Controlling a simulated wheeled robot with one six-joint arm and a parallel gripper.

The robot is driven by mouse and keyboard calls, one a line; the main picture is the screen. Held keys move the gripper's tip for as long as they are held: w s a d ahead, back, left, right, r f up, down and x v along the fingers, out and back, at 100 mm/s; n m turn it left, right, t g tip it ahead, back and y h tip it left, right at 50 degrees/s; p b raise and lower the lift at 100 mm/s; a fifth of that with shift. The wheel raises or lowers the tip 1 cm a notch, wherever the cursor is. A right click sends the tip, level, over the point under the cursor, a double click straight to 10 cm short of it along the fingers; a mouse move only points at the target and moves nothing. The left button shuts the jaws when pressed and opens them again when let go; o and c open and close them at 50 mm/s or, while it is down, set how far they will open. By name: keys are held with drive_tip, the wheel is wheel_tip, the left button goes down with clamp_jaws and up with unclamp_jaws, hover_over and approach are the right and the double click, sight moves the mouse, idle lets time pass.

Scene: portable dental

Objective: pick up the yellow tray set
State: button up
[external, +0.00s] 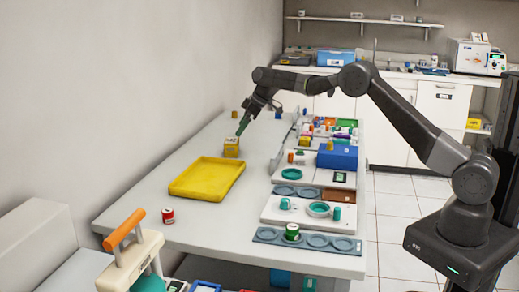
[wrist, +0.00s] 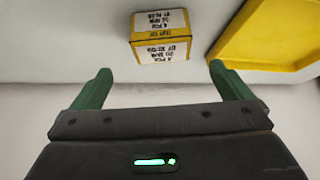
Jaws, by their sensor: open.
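A small yellow box (external: 231,149) with white label panels stands on the white table, behind the yellow tray. In the wrist view the yellow box (wrist: 160,47) shows at the top centre, its label print upside down and too blurred to read surely. My gripper (external: 241,128) is just above and beside the box, pointing down. In the wrist view my gripper (wrist: 160,70) has its two green fingers wide apart, with nothing between them. The box lies ahead of the fingertips, apart from them. A shallow, empty yellow tray (external: 207,179) lies on the table; its corner shows in the wrist view (wrist: 280,35).
A red can (external: 168,215) stands near the table's front left. White trays with teal dishes (external: 319,209), a blue-grey cup rack (external: 268,235) and a blue box (external: 338,157) fill the right side. A wall runs along the left. The table around the box is mostly clear.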

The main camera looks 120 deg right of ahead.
sight(234, 140)
drive_tip(key=x, duration=0.4)
drive_tip(key=shift+a+p+x, duration=0.2)
drive_tip(key=shift+p+x, duration=0.4)
drive_tip(key=shift+x, duration=1.95)
drive_tip(key=shift+s+f, duration=0.15)
drive_tip(key=c, duration=1.2)
